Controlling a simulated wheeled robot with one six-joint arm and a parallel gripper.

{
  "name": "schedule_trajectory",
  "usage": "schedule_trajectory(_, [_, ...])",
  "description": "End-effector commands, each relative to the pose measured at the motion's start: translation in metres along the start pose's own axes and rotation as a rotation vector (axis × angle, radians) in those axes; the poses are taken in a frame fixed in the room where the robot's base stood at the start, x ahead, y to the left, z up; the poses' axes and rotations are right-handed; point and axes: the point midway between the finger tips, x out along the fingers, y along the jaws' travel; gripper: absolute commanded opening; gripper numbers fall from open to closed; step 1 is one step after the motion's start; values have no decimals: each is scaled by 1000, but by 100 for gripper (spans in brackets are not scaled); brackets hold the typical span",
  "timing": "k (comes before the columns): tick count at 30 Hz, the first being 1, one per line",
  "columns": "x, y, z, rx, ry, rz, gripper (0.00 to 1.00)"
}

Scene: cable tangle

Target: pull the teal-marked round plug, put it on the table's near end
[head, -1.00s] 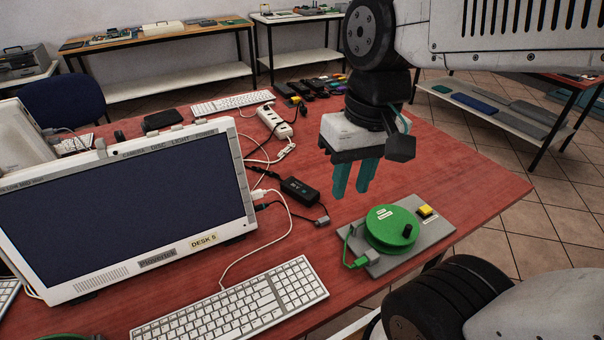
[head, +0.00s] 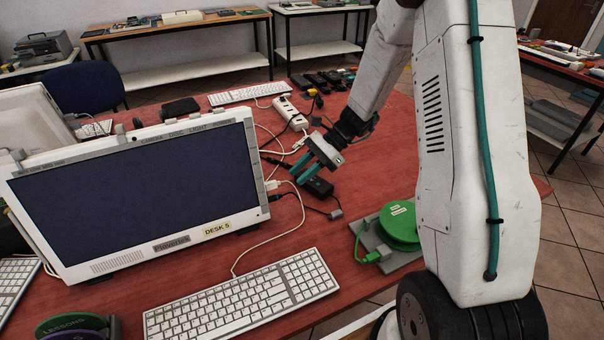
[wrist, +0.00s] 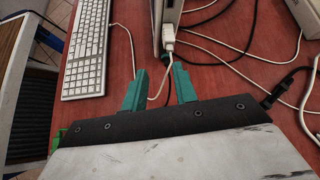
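Plugs sit in the right side of the monitor (head: 130,190). A white plug (head: 272,185) has a white cable, and just below it a dark plug with a bluish part (head: 277,198) has a black cable. I cannot make out a clear teal mark or round shape on either. My gripper (head: 302,175) is open and empty, its teal fingers tilted down toward the monitor's side, close to the plugs but apart from them. In the wrist view the fingers (wrist: 160,69) stand apart, with the white plug (wrist: 168,42) ahead between them. The dark plug is not clear there.
A black adapter box (head: 318,188) lies just under the gripper. Loose cables cross the table, with a white power strip (head: 290,113) behind. A keyboard (head: 240,298) lies in front of the monitor. A green reel on a grey base (head: 400,224) is at right, partly behind my arm.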

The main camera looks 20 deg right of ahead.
Motion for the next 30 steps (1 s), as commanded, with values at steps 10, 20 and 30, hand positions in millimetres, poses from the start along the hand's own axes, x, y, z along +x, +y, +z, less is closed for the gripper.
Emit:
schedule_trajectory(10, [20,-7,-15,57,-24,-20,28])
schedule_trajectory(20, [59,-7,-14,55,-22,-18,28])
schedule_trajectory(30, [83,-8,-13,54,-23,-20,28])
